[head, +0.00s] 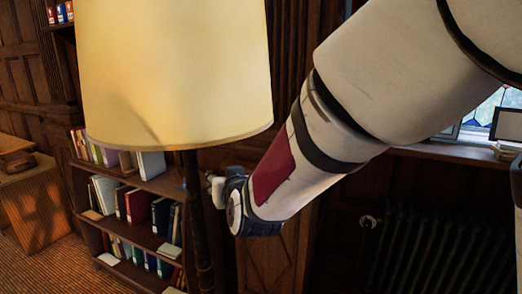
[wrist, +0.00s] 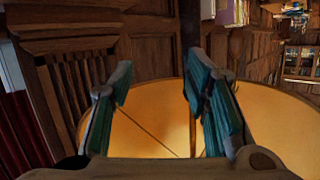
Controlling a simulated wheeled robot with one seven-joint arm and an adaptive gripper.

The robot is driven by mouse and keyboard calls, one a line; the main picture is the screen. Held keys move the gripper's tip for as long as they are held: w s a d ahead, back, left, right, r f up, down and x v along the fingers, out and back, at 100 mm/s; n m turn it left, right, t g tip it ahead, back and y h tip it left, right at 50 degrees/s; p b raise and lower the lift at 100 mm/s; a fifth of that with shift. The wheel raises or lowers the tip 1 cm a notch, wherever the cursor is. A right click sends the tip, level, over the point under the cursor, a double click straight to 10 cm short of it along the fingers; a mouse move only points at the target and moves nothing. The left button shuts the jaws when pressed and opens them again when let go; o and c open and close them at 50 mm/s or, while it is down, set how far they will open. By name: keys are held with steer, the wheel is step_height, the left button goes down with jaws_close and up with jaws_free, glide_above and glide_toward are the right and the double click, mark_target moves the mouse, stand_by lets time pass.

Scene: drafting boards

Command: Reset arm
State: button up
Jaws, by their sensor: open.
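My arm reaches in from the upper right of the head view, and its wrist end points down and left. My gripper (wrist: 156,78) shows in the wrist view with its two teal-padded fingers spread apart and nothing between the pads. In the head view my gripper is beside the dark pole of a floor lamp, under the shade's lower edge; its fingers are small and partly hidden there. The lamp's cream shade (head: 175,75) fills the upper left middle. Its glowing inside (wrist: 150,125) shows behind my fingers in the wrist view. I cannot tell whether my gripper touches the pole.
A bookshelf (head: 128,189) with books stands behind the lamp. A wooden cabinet (head: 38,205) is at the left. A dark radiator (head: 425,250) stands below the window (head: 482,112) at the right. Carpet is bare at the lower left.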

steer(key=s+d+r+m+g+h+b, duration=0.15)
steer(key=s+d+g, duration=0.4)
steer(key=d, duration=1.05)
steer(key=s+d+f+m+g+h+b, duration=0.1)
steer(key=s+d+h, duration=0.1)
steer(key=s+d, duration=0.4)
steer(key=s+d+f+g+h+b, duration=0.1)
steer(key=s+d, duration=0.6)
steer(key=s, duration=0.7)
steer(key=shift+d+f+m+g+h, duration=0.15)
steer(key=shift+f+m+g+h, duration=0.2)
steer(key=shift+f+h, duration=0.25)
